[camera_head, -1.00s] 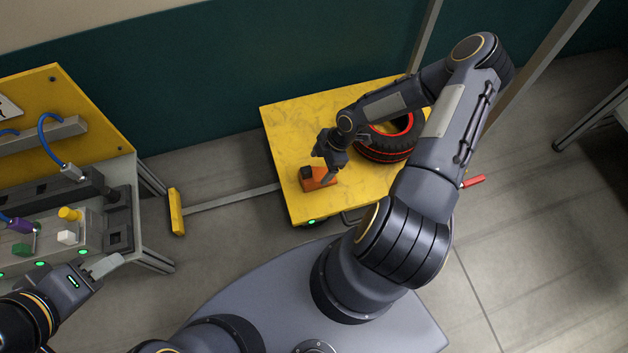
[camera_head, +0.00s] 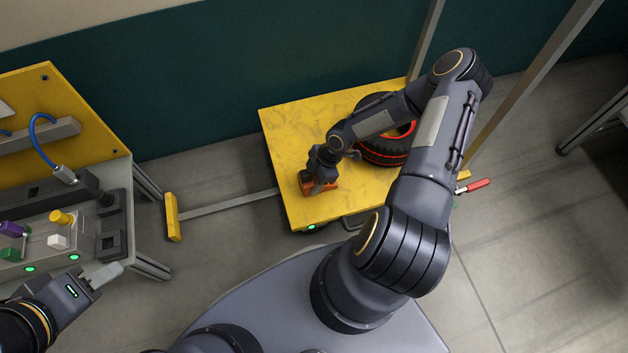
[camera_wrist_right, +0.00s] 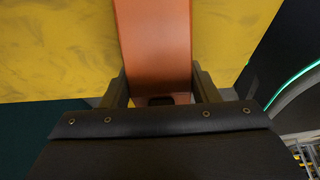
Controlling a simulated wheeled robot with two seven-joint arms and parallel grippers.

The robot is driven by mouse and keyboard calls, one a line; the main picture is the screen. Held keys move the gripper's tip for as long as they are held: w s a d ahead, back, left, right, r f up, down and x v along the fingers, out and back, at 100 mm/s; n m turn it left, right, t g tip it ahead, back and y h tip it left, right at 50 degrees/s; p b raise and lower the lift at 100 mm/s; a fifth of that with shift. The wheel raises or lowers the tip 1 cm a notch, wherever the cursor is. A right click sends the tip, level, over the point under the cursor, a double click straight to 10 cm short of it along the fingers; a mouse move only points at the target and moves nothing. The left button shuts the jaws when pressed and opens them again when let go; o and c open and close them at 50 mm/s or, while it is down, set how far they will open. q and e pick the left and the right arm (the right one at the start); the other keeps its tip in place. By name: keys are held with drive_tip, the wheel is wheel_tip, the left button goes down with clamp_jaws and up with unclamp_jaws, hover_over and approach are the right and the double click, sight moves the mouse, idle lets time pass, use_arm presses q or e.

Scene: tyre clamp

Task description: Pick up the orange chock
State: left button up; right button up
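The orange chock (camera_head: 328,186) sits on the yellow-topped cart (camera_head: 283,122), near its front left part. My right gripper (camera_head: 321,184) is down over the chock and hides part of it. In the right wrist view the chock (camera_wrist_right: 155,45) runs between the two fingers of my right gripper (camera_wrist_right: 160,85), one on each side. I see no clear gap there, but cannot tell whether they grip it. My left gripper (camera_head: 103,275) is at the lower left by the grey bench, away from the chock; whether it is open or shut is unclear.
A black tyre with red rings (camera_head: 386,155) lies on the cart right of the chock, partly under my right arm. A grey bench (camera_head: 95,232) with coloured blocks stands at left. A red handle (camera_head: 474,187) sticks out right of the cart.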

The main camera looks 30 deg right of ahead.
drive_tip(key=c, duration=0.6)
drive_tip(key=shift+o, duration=0.2)
